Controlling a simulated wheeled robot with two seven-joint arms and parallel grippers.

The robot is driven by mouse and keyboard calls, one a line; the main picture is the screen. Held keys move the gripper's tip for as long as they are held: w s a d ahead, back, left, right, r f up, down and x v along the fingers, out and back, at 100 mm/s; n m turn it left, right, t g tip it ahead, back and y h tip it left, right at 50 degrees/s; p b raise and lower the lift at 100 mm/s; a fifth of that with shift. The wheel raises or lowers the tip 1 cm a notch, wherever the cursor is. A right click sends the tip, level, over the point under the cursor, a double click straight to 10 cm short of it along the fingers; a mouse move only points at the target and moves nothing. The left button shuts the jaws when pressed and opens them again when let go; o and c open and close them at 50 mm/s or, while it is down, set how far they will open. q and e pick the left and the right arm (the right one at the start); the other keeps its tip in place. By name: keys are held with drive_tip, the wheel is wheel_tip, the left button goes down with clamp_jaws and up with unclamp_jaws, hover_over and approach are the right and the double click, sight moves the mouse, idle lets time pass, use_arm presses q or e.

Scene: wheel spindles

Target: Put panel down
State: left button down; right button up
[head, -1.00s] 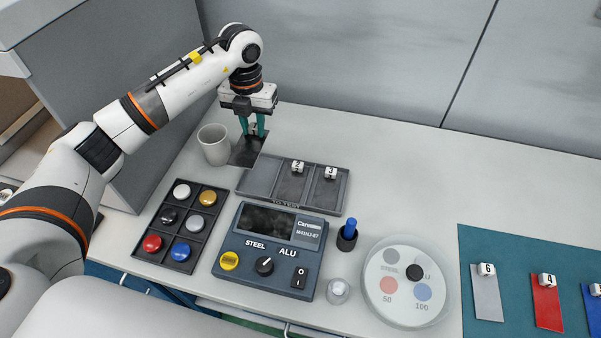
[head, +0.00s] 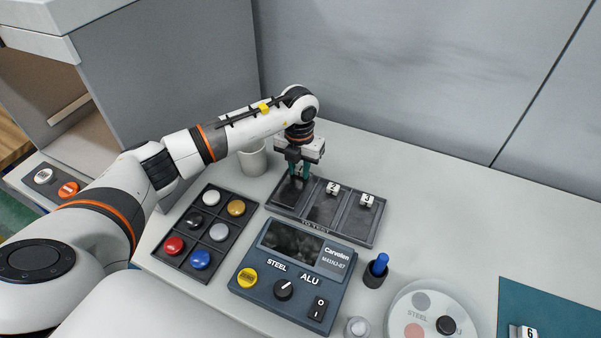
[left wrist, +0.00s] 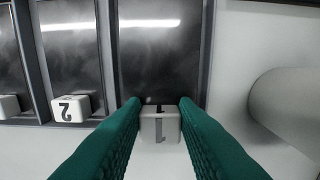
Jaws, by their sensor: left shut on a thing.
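The dark grey panel (head: 290,192) carries a white cube marked 1 (left wrist: 160,124). It lies in or just over the left compartment of the three-part tray marked TO TEST (head: 314,224); I cannot tell whether it touches the bottom. My left gripper (head: 299,174) points down at the back edge of that compartment. In the left wrist view its green fingers (left wrist: 160,125) are shut on the cube, one on each side. The dark panel face (left wrist: 160,65) also shows there. My right gripper is not in view.
Panels with cubes 2 (head: 332,188) and 3 (head: 366,200) fill the other compartments. A white mug (head: 252,160) stands close left of my gripper. A tester (head: 292,270) and a tray of coloured discs (head: 207,232) lie in front.

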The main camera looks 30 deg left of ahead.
sight(299, 170)
use_arm(q)
wheel_tip(299, 170, down, 2)
drive_tip(key=shift+f+p, duration=0.25)
drive_tip(key=shift+p, duration=0.05)
drive_tip(key=shift+f, duration=0.3)
drive_tip(key=c, duration=1.1)
unclamp_jaws()
drive_tip(key=shift+c, duration=0.2)
drive_tip(key=shift+r, duration=0.1)
drive_tip(key=shift+r, duration=0.2)
drive_tip(key=shift+w+r, duration=0.1)
drive_tip(key=shift+r, duration=0.15)
wheel_tip(299, 170, up, 10)
drive_tip(key=b, duration=0.3)
drive_tip(key=shift+r+b, duration=0.25)
drive_tip(key=shift+b, duration=0.05)
drive_tip(key=shift+r, duration=0.4)
